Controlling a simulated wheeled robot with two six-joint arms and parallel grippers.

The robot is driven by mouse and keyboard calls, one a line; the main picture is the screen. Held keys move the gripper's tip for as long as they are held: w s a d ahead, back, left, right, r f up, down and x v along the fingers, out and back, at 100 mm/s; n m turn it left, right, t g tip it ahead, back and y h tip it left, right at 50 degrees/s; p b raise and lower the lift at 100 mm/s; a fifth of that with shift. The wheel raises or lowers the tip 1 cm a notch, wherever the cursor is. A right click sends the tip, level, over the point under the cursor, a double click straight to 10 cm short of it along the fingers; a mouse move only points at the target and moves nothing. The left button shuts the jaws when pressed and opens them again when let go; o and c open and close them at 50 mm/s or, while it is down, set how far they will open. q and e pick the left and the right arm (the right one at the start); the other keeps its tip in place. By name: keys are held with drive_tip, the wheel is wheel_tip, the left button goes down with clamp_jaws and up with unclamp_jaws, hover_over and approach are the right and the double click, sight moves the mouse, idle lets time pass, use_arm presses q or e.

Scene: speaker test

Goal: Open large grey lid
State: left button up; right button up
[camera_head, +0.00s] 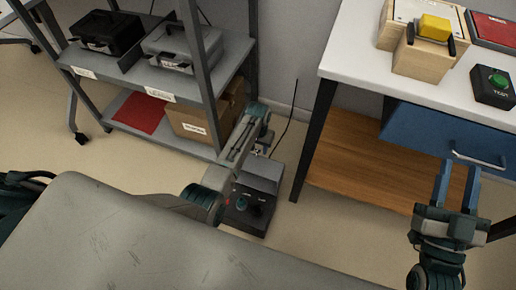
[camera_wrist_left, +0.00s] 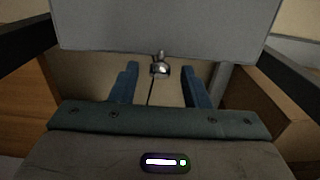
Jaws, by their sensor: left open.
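A large grey lid (camera_head: 265,177) tops a dark box (camera_head: 246,212) standing on the floor between the shelf rack and the workbench. In the left wrist view, a broad grey panel (camera_wrist_left: 165,28), seemingly this lid, fills the top. A small silver metal part (camera_wrist_left: 160,70) shows at its lower edge. My left gripper (camera_wrist_left: 158,74) is open, its blue fingers on either side of the silver part; I cannot tell if they touch anything. In the head view, my left arm hides most of that gripper. My right gripper (camera_head: 458,164) is open and empty before the workbench drawer.
The shelf rack (camera_head: 222,90) holds a black case (camera_head: 105,33), a grey case (camera_head: 182,47) and a cardboard box (camera_head: 205,117). The workbench (camera_head: 350,50) has a blue drawer (camera_head: 425,128) and a wooden lower shelf (camera_head: 355,165). A thin black cable (camera_head: 291,110) hangs behind the box.

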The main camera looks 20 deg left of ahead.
sight(255, 160)
use_arm(q)
drive_tip(key=shift+f, duration=0.2)
use_arm(e)
drive_tip(key=shift+s+r+t, duration=0.15)
drive_tip(key=shift+r+t, duration=0.15)
drive_tip(key=shift+r, duration=0.15)
use_arm(q)
clamp_jaws()
drive_tip(key=shift+r, duration=0.1)
drive_tip(key=s+p, duration=0.1)
drive_tip(key=p, duration=0.1)
drive_tip(key=shift+r+p, duration=0.2)
drive_tip(key=shift+p, duration=0.1)
use_arm(e)
wheel_tip(255, 160, down, 12)
drive_tip(key=m+g, duration=0.1)
drive_tip(key=g, duration=0.7)
use_arm(q)
drive_tip(key=shift+s+r+p, duration=0.15)
drive_tip(key=shift+s+p, duration=0.25)
drive_tip(key=shift+p, duration=0.25)
drive_tip(key=shift+s+r+p, duration=0.15)
drive_tip(key=shift+s+p, duration=0.45)
drive_tip(key=shift+p, duration=0.55)
drive_tip(key=shift+s, duration=0.25)
use_arm(e)
drive_tip(key=s+f+g, duration=0.8)
drive_tip(key=s, duration=0.1)
drive_tip(key=shift+a+f+n+g, duration=0.3)
drive_tip(key=shift+a+f, duration=0.05)
